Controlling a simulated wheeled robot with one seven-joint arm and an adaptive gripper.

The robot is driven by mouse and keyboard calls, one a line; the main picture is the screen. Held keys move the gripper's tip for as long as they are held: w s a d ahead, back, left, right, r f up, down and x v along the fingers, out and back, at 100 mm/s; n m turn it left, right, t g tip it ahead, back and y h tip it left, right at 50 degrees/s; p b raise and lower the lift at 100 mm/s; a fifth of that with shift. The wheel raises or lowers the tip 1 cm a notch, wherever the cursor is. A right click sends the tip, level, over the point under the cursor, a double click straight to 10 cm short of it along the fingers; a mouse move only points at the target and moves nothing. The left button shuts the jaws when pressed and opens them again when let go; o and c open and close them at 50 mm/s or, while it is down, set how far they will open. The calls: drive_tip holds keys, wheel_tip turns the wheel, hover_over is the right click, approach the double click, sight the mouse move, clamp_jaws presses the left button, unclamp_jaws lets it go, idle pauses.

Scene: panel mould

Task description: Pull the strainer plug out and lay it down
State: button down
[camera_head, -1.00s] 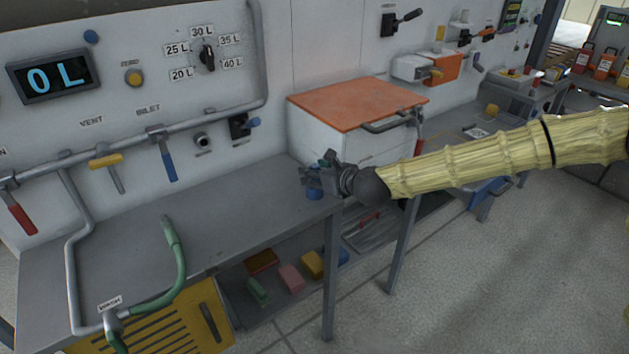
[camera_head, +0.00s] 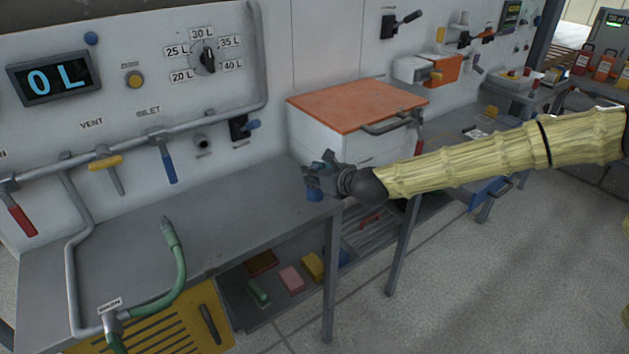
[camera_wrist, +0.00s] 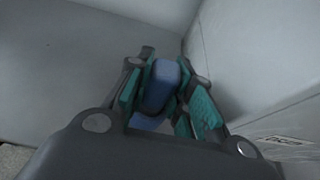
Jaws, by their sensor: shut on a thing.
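My gripper (camera_head: 318,180) is at the right end of the grey bench, close beside the white cabinet. It is shut on a blue piece, which I take for the strainer plug (camera_head: 315,195). In the wrist view the plug (camera_wrist: 160,86) shows as a blue block between the green finger pads (camera_wrist: 165,95), with more blue below it. The fingers hide part of it. The plug is low over or at the bench top; I cannot tell whether it touches.
The grey bench (camera_head: 215,225) is clear between my gripper and the green hose (camera_head: 178,265). The white cabinet with an orange top (camera_head: 355,100) stands close on the right. Pipes and valve handles line the wall panel behind. Coloured blocks (camera_head: 290,279) lie on the lower shelf.

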drive_tip(key=shift+r+p, duration=1.65)
drive_tip(key=shift+r, duration=1.7)
drive_tip(key=shift+r, duration=0.1)
drive_tip(key=shift+r+p, duration=1)
drive_tip(key=shift+r, duration=0.95)
drive_tip(key=shift+f, duration=0.1)
